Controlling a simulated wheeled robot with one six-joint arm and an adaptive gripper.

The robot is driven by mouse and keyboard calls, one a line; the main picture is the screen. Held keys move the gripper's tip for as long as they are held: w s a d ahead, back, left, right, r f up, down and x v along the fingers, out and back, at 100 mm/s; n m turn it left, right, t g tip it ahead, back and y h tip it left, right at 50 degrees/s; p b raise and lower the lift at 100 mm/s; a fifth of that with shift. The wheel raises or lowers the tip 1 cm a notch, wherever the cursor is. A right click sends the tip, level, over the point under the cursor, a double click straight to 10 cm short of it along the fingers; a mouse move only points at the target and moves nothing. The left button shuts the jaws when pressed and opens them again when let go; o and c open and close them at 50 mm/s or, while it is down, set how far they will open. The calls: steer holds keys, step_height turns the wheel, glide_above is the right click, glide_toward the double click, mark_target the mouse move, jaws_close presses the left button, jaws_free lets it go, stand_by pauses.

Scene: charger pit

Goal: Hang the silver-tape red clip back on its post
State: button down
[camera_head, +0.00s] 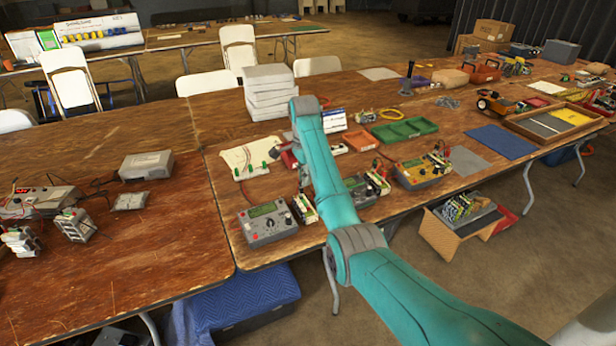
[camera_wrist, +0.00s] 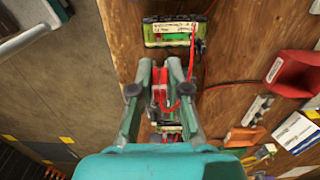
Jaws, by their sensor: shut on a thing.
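My gripper (camera_wrist: 160,68) is shut on a red clip (camera_wrist: 160,92), which shows between the fingers in the wrist view. Silver tape on the clip is too small to make out. In the head view my gripper (camera_head: 284,155) is over the table near a pale sheet (camera_head: 242,158) bearing several green clips; a red patch shows beside it. I cannot pick out the post, and my arm hides part of the table.
A white box stack (camera_head: 269,92) rises behind. A green tray (camera_head: 404,130) and blue mat (camera_head: 501,141) lie to the right.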

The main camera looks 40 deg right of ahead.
steer(key=w+a, duration=0.3)
steer(key=a, duration=0.3)
steer(key=w+a, duration=0.4)
steer(key=a, duration=0.2)
steer(key=w+a+f, duration=0.1)
steer(key=w+a, duration=0.2)
steer(key=a, duration=0.3)
steer(key=shift+w, duration=0.2)
steer(key=shift+f, duration=0.2)
steer(key=shift+f, duration=0.1)
steer(key=shift+f, duration=3.4)
steer(key=shift+f, duration=0.25)
steer(key=c, duration=1.1)
jaws_free()
steer(key=shift+o, duration=0.2)
